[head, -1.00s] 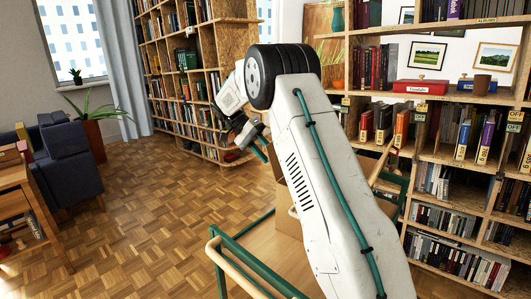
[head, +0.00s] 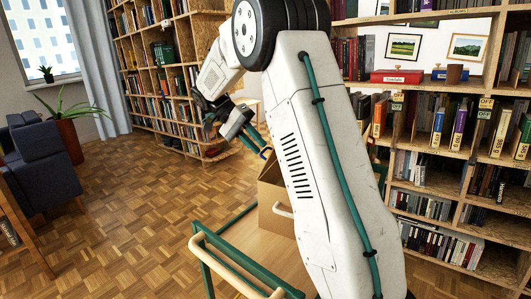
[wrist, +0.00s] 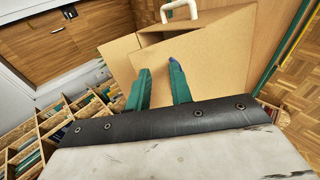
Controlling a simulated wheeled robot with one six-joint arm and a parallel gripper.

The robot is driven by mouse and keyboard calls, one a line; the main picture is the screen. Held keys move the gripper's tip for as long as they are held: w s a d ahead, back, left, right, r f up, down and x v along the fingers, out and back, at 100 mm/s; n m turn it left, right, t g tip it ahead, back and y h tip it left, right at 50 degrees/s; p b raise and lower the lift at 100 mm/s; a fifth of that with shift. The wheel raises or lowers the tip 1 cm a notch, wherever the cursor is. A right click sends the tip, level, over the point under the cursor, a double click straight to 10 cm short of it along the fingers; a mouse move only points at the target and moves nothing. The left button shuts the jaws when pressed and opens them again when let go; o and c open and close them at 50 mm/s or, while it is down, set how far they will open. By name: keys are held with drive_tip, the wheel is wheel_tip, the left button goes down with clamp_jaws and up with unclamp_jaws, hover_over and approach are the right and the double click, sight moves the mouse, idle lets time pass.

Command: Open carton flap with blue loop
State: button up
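The brown carton (head: 270,196) stands on the trolley, partly hidden behind my arm in the head view. In the wrist view its tan flap (wrist: 215,62) fills the area ahead of the fingers, with a dark gap along its far edge. The blue loop (head: 265,153) shows small by the carton's top in the head view. In the wrist view a bit of blue (wrist: 172,60) shows at the right fingertip, mostly hidden. My gripper (wrist: 159,68) is open, its green fingers apart over the carton. I cannot tell whether the loop lies between them.
The trolley (head: 240,249) has a wooden top, green frame and pale rails. A white handle (wrist: 179,10) is on the carton's far side in the wrist view. Bookshelves (head: 440,150) stand close on the right. Parquet floor (head: 140,195) is open to the left.

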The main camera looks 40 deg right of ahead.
drive_tip(key=s+a, duration=0.2)
drive_tip(key=s, duration=0.5)
drive_tip(key=shift+s+a+r, duration=0.25)
